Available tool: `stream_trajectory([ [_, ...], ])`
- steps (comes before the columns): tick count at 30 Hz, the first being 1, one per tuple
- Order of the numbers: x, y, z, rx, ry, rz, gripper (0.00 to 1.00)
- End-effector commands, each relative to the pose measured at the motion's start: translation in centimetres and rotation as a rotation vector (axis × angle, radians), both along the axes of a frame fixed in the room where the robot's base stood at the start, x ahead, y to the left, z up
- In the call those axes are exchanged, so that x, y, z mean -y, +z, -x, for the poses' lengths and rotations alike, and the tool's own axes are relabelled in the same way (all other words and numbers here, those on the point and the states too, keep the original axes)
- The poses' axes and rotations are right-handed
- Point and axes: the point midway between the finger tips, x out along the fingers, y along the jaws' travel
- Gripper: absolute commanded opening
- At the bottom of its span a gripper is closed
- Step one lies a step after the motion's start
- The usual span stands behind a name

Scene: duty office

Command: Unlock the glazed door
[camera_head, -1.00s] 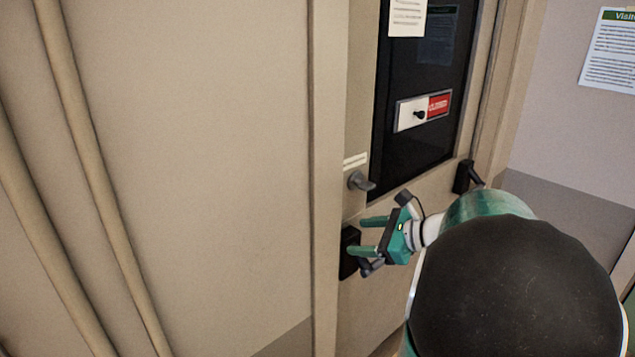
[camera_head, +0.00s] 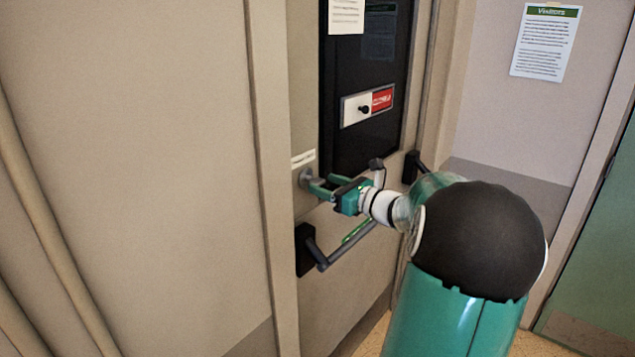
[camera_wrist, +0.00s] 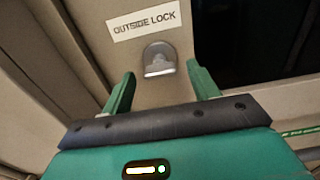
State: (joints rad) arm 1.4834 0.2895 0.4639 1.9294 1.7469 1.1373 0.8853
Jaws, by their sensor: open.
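The glazed door (camera_head: 335,305) is beige with a dark glass panel (camera_head: 345,150) and is shut. A small grey turn knob (camera_head: 306,178) sits on its left stile, under a white label. In the wrist view the label (camera_wrist: 144,21) reads "OUTSIDE LOCK" and the knob (camera_wrist: 159,62) shows just below it. My gripper (camera_head: 317,187) is open, with its green fingertips at the knob. In the wrist view my gripper (camera_wrist: 160,77) has one finger on each side of the knob, with gaps between; contact is not visible.
A push bar (camera_head: 348,245) with a black left bracket (camera_head: 305,250) and a right bracket (camera_head: 412,166) crosses the door below my gripper. A red and white sign plate with a black knob (camera_head: 367,106) is on the glass. A visitors notice (camera_head: 545,42) hangs right.

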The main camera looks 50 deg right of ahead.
Motion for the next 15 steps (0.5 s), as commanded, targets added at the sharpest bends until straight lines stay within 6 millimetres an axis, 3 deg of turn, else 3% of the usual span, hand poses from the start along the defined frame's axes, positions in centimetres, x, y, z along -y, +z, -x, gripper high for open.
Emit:
stream_trajectory([
  [6, -0.3, 0.0, -2.9, 0.000, 0.002, 0.002, 0.60],
  [15, -0.4, 0.0, -3.5, -0.001, 0.000, 0.002, 0.60],
])
